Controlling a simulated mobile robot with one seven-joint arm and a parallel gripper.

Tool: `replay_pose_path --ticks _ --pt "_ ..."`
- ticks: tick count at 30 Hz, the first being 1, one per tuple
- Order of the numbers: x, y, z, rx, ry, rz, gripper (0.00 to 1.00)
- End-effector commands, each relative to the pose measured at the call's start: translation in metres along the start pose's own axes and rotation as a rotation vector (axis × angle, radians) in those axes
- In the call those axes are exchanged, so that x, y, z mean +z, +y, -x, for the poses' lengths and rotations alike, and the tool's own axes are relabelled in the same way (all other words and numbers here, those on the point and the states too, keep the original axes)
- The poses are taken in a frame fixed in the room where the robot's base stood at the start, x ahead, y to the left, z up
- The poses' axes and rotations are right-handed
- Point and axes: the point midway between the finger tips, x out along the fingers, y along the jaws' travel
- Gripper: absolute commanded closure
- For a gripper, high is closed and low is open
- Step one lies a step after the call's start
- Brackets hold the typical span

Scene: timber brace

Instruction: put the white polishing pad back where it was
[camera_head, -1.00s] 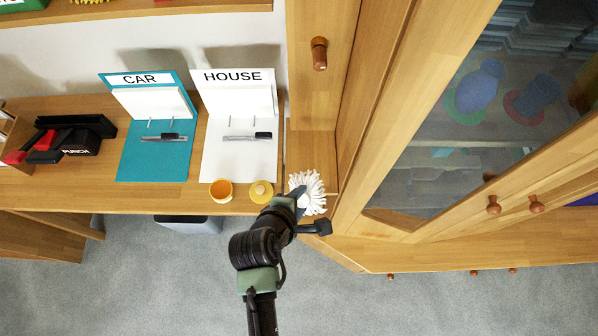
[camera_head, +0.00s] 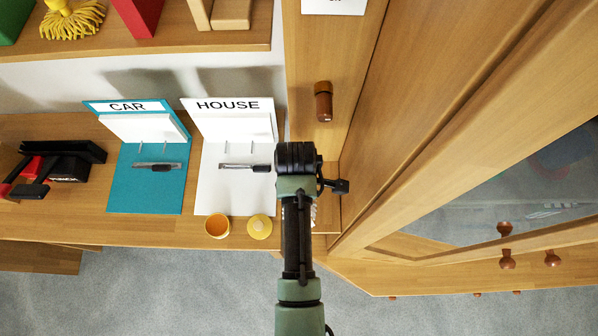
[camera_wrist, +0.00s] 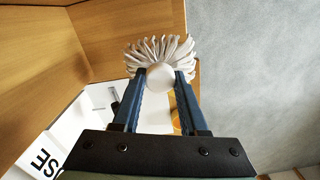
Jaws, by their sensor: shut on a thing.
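The white polishing pad, a fringed disc with a round white knob, shows at the top middle of the wrist view (camera_wrist: 158,48). My gripper (camera_wrist: 163,82) is shut on its knob, one blue finger on each side. In the head view my own arm covers the gripper and most of the pad. Only a little white fringe (camera_head: 313,214) shows at the arm's right edge, by the wooden cabinet. I cannot tell whether the pad touches a surface.
A yellow fringed pad (camera_head: 72,22) lies on the upper shelf (camera_head: 150,45). The desk (camera_head: 60,222) holds the CAR board (camera_head: 125,190), HOUSE board (camera_head: 235,195), an orange cup (camera_head: 217,227) and a yellow lid (camera_head: 259,227). A knobbed cabinet door (camera_head: 323,102) stands close right.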

Motion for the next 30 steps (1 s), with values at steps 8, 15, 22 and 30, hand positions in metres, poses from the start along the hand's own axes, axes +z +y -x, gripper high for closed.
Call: replay_pose_path --ticks 8,15,22,30 --pt "0.0 -0.001 -0.031 -0.001 -0.001 0.0 1.0" --pt "-0.001 0.0 -0.054 0.002 0.0 0.0 1.0" --pt "-0.001 0.001 -0.054 0.003 0.0 -0.001 1.0" --pt "-0.001 0.0 -0.056 0.003 0.0 0.0 0.29"
